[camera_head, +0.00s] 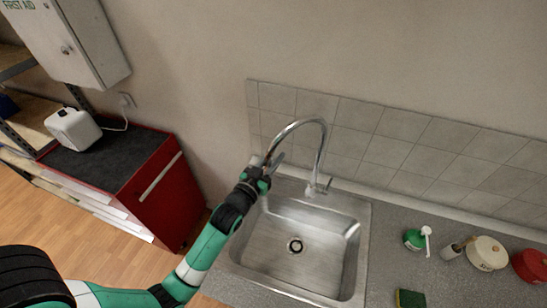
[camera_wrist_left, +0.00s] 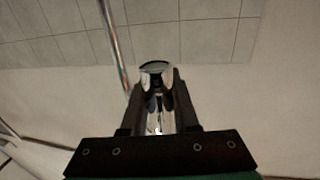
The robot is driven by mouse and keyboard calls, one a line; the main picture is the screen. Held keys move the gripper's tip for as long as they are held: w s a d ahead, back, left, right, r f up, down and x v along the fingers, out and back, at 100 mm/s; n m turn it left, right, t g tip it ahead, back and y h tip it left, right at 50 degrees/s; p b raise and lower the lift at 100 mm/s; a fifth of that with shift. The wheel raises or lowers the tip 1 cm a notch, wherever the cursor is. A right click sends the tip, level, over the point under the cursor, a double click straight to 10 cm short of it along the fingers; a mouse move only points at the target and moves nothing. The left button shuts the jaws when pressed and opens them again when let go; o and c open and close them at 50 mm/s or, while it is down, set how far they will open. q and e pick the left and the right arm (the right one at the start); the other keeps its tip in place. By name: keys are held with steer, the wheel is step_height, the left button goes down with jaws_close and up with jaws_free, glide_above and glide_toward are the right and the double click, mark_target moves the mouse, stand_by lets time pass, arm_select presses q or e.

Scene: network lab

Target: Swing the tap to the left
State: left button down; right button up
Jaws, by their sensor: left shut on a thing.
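The chrome tap (camera_head: 322,150) rises from the back edge of the sink, and its arched spout points to the left. My left gripper (camera_head: 265,166) is at the spout's outlet end, over the left side of the sink. In the left wrist view the gripper (camera_wrist_left: 155,100) is shut on the spout end (camera_wrist_left: 155,72), which sits between the two dark fingers. The tap's upright pipe (camera_wrist_left: 115,45) shows behind it to the left. My right gripper is not in view.
The steel sink (camera_head: 330,270) is empty below. A red cabinet (camera_head: 175,200) stands left, apart from the sink.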

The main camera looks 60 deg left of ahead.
arm_select(q)
steer(key=shift+f, duration=0.15)
stand_by(0.7)
steer(key=c, duration=0.7)
jaws_free()
steer(key=shift+w, duration=0.1)
